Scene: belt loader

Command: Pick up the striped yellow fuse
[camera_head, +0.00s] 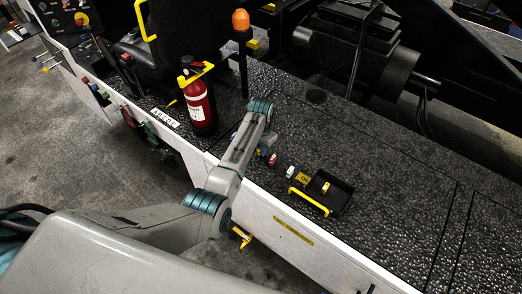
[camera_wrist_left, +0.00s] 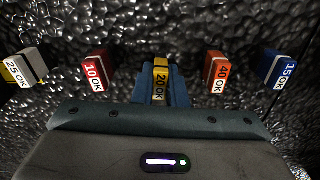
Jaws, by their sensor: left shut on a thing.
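The yellow fuse (camera_wrist_left: 160,68) is upright in the middle of the left wrist view, with a label reading "20 OK". My left gripper (camera_wrist_left: 160,88) is shut on it, with blue fingers on both sides. In the head view my left arm hides the yellow fuse, and the left gripper (camera_head: 263,149) is low over the dark studded deck. I cannot tell whether the fuse touches the deck. My right gripper is not in view.
Beside the held fuse stand a red fuse (camera_wrist_left: 96,72), a white fuse (camera_wrist_left: 26,68), an orange fuse (camera_wrist_left: 216,72) and a blue fuse (camera_wrist_left: 277,68). A black tray (camera_head: 343,197) with a yellow handle is to the right. A red extinguisher (camera_head: 198,104) stands left of my arm.

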